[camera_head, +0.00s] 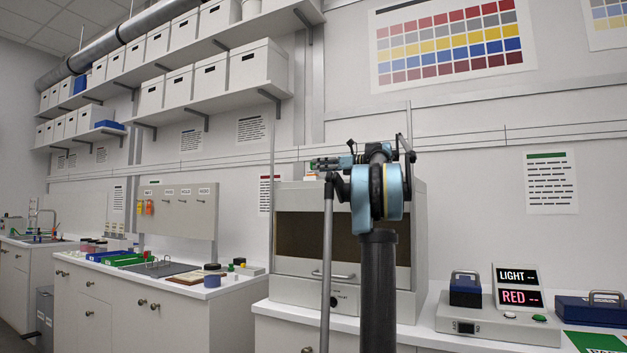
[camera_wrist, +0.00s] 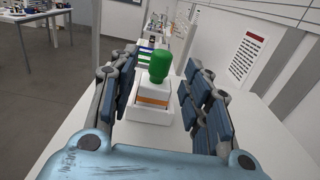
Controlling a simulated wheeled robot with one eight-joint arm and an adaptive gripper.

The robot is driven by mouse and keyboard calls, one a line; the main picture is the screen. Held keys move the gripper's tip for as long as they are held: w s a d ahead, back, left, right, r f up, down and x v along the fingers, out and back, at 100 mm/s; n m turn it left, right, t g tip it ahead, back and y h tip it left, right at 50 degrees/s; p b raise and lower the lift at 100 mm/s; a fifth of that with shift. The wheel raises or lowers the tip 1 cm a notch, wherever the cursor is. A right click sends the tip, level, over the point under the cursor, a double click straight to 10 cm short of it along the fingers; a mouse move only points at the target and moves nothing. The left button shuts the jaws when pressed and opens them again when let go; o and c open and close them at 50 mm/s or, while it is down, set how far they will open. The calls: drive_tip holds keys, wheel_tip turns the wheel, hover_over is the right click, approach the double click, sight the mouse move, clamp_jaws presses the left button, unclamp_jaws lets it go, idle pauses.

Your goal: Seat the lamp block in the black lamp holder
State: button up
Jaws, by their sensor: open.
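My gripper (camera_head: 328,163) is raised in front of the grey cabinet in the head view and points left. In the wrist view my gripper (camera_wrist: 161,92) is open, with its dark blue pads well apart. Between the pads, in the picture, is a white block with an orange band and a green knob (camera_wrist: 159,66); it may be the lamp block. It sits upright in a white base (camera_wrist: 150,115) on a pale surface. The pads show no contact with it. I cannot pick out the black lamp holder for certain in either view.
The grey cabinet (camera_head: 300,290) stands on the counter behind my arm. A device with LIGHT and RED displays (camera_head: 518,287) and a dark blue case (camera_head: 592,311) are at right. The left bench (camera_head: 170,300) holds a green tray (camera_head: 130,259) and several small items.

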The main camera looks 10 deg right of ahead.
drive_tip(key=x, duration=0.4)
drive_tip(key=shift+w+a, duration=0.15)
drive_tip(key=shift+a, duration=0.15)
drive_tip(key=c, duration=0.9)
drive_tip(key=shift+r, duration=0.1)
